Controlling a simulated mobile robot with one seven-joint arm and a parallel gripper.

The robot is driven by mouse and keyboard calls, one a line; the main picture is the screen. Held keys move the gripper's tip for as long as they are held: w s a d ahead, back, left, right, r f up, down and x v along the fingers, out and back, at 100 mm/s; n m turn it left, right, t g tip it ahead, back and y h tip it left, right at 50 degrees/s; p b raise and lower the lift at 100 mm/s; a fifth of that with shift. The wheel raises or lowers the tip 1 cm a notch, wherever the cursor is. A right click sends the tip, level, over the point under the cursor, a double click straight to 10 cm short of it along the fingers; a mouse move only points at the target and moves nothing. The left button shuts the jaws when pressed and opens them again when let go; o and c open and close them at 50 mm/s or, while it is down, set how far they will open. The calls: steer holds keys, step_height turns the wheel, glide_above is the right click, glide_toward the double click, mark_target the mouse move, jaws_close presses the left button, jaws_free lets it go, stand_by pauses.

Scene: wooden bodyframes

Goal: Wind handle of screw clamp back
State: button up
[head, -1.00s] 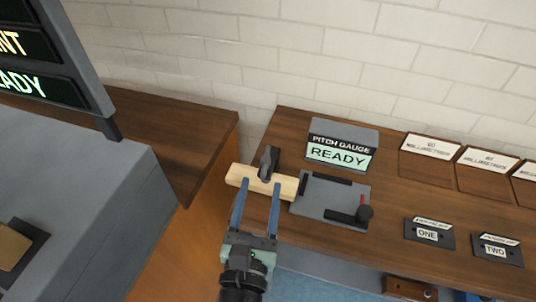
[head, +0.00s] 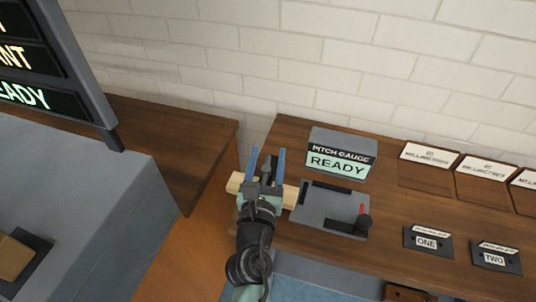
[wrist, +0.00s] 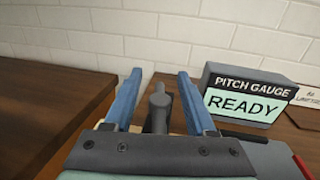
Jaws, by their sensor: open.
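The dark grey screw clamp (head: 266,172) stands on a pale wooden bar (head: 290,196) at the left end of the brown bench; my gripper partly hides it in the head view. In the wrist view the upright grey clamp part (wrist: 158,105) with a rounded top rises between the two blue fingers. My gripper (head: 267,153) is open, one finger on each side of the clamp, and I see gaps between both fingers (wrist: 160,74) and the clamp. I cannot tell whether the fingers reach around the handle itself or stand above it.
Labelled plates ONE (head: 427,241) and TWO (head: 495,256) lie further right. A brick wall (head: 300,60) closes the back.

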steer(key=shift+w, duration=0.2)
jaws_close()
steer(key=shift+r+y+p, duration=0.25)
steer(key=shift+y+p, duration=0.15)
steer(key=shift+p, duration=0.45)
